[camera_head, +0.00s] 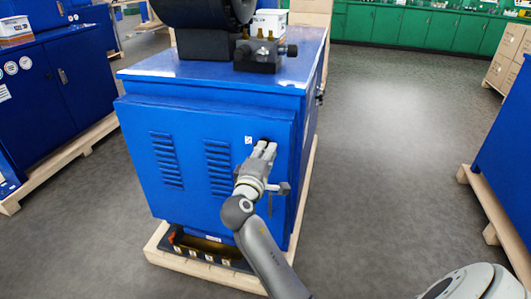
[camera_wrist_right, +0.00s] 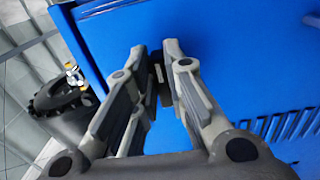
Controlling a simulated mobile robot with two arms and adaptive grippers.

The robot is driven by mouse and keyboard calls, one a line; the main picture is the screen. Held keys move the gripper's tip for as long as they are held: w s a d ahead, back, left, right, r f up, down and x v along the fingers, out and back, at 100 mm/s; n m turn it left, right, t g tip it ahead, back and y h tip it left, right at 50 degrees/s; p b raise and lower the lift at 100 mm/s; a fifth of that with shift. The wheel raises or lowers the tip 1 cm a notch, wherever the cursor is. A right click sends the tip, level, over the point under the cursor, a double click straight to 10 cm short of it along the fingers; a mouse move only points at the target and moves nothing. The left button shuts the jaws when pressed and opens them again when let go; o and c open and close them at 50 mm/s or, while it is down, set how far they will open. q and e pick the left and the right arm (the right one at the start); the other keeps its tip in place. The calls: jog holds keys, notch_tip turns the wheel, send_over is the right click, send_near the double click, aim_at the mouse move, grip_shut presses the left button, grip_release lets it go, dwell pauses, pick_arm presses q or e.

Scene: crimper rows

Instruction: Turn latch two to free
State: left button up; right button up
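A blue cabinet (camera_head: 215,120) with louvred vents stands in the middle of the head view. A small dark latch (camera_head: 264,142) sits near the upper right of its front door, beside a small white label (camera_head: 248,140) too small to read. My right gripper (camera_head: 264,151) is at this latch, pointing at the door. In the right wrist view, the two fingers (camera_wrist_right: 156,60) stand close together with the dark latch (camera_wrist_right: 157,73) between their tips, and they appear closed on it. The fingers partly hide the latch, so its angle is unclear. My left gripper is not in view.
A black crimper machine (camera_head: 208,30) with fittings stands on the cabinet, which rests on a wooden pallet (camera_head: 200,272). Another blue cabinet (camera_head: 45,90) is at the left, and one at the right edge (camera_head: 505,150). The grey floor (camera_head: 390,150) between is clear.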

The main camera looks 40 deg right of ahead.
jog(key=o, duration=0.4)
jog(key=shift+a, duration=0.1)
jog(key=v, duration=1.1)
jog(key=shift+s+a, duration=0.25)
jog(key=shift+s, duration=0.1)
jog(key=shift+f, duration=0.1)
